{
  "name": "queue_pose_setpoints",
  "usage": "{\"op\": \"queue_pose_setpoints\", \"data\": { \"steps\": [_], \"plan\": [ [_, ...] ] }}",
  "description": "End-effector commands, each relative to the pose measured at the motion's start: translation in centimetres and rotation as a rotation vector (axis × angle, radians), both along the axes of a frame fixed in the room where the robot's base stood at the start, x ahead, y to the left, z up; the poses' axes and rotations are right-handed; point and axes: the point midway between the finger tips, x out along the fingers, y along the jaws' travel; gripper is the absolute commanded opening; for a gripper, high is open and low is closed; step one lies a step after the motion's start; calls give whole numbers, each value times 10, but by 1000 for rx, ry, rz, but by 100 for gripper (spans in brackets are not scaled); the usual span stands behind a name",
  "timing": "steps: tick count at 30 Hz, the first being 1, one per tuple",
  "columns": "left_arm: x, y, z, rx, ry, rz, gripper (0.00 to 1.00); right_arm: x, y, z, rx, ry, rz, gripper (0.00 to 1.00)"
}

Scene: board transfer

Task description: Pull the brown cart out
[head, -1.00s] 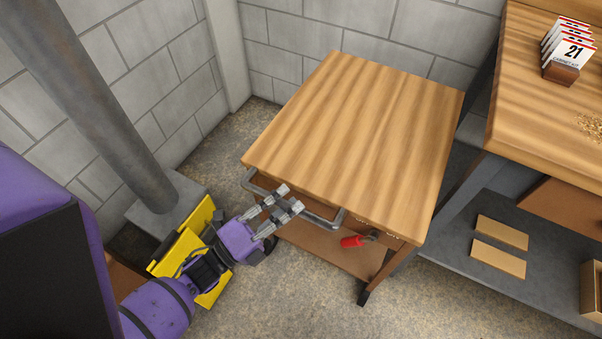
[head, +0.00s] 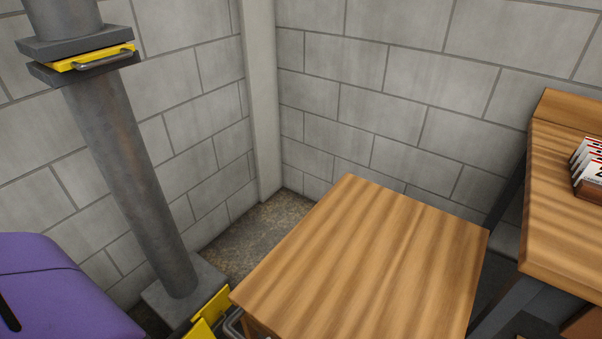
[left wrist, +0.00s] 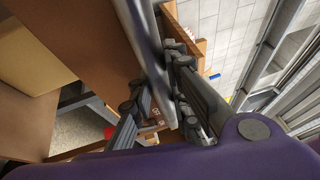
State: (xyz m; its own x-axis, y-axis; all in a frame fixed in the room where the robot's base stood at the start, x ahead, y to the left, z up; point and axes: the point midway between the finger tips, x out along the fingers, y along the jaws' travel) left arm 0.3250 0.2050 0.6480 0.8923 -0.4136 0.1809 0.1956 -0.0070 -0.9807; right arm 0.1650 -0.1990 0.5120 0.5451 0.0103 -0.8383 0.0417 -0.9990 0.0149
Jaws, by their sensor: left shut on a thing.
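The brown wooden-topped cart (head: 375,270) stands in the lower middle of the head view, between the block wall and the workbench. A small part of its grey handle (head: 234,323) shows at the bottom edge. In the left wrist view my left gripper (left wrist: 160,100) is shut on the grey handle bar (left wrist: 148,45), with a finger on each side of it. The cart's brown underside (left wrist: 80,30) fills the upper left there. My left gripper is below the head view, and my right gripper is in neither view.
Block walls (head: 400,100) close off the back.

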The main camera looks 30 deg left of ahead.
Motion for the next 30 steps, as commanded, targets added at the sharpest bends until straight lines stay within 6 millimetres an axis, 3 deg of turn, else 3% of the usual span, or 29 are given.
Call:
{"op": "queue_pose_setpoints", "data": {
  "steps": [5, 6, 10, 22, 30],
  "plan": [
    [-2, 0, -2, 6, 4, 0, 0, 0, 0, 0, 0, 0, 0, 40],
    [-2, 0, -2, 5, 4, 0, 19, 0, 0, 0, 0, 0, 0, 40],
    [-1, 0, -1, 3, 3, 1, 36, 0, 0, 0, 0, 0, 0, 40],
    [-6, 3, -2, 1, 3, 1, 36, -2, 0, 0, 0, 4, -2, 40],
    [-50, 24, -12, 2, 7, 2, 36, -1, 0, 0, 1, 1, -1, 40]
  ]
}}
